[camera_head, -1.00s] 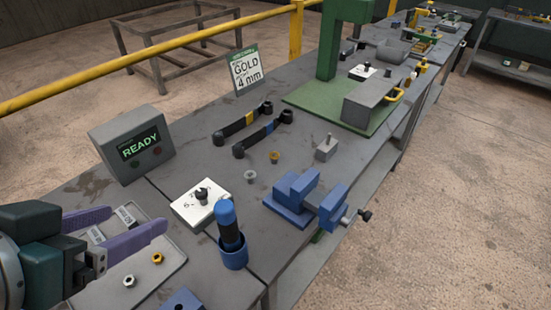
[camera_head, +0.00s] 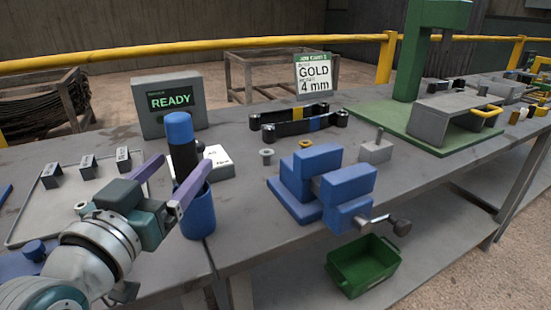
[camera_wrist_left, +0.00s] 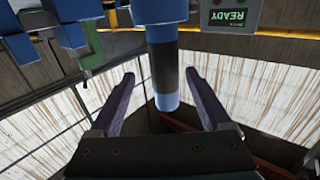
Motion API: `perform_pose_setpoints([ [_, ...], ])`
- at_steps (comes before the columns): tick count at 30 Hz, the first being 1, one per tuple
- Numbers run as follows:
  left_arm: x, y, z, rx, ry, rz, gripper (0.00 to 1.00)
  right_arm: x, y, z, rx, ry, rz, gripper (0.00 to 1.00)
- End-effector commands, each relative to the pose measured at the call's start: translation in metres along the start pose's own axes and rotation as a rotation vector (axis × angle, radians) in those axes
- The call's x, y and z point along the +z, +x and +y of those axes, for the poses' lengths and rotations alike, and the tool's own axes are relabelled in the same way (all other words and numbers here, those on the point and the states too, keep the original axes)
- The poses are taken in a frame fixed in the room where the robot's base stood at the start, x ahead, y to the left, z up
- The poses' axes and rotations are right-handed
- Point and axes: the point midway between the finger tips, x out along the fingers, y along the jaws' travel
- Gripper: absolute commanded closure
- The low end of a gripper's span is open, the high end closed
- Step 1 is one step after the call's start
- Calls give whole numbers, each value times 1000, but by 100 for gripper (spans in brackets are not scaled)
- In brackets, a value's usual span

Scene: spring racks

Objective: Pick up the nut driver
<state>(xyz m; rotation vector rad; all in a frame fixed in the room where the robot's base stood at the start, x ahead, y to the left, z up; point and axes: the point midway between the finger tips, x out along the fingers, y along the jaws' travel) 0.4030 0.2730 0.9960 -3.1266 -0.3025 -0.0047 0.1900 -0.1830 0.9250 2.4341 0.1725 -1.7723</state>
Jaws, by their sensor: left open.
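The nut driver (camera_head: 182,150), with a black grip and a blue end cap, stands upright in a blue cup (camera_head: 199,214) at the table's front. Its lower part is hidden in the cup. My left gripper (camera_head: 185,159) is open, its two purple fingers reaching toward the driver just above the cup rim. In the left wrist view, which is upside down, the driver's handle (camera_wrist_left: 163,72) appears between the open fingers (camera_wrist_left: 163,85). Neither finger visibly touches it there. How deep it sits between them is hard to tell. My right gripper is not in view.
A READY display box (camera_head: 168,106) and a white block (camera_head: 216,162) stand behind the cup. A blue vise (camera_head: 316,175) is to the right, with two black-handled tools (camera_head: 303,122) behind it. A grey tray (camera_head: 78,205) lies left. A green bin (camera_head: 362,265) is below the table.

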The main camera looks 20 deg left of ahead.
Motion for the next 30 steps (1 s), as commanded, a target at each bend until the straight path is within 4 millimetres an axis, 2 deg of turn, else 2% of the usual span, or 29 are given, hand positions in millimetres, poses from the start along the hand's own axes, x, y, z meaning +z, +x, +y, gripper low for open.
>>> perform_pose_setpoints([
  [3, 0, 15, 0, 1, 0, 0, 19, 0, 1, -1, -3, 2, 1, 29],
  [8, 2, 28, -2, 1, 0, -1, 19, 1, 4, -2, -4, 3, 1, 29],
  [15, 7, 63, -6, 2, -1, 0, 19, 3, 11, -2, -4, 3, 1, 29],
  [19, 6, 71, -6, 2, 1, -2, 19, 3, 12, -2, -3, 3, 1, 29],
  [25, 6, 72, -6, 2, 0, -3, 19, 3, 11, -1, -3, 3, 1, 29],
  [30, 6, 71, -6, 2, 0, -3, 37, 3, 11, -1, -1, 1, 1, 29],
])
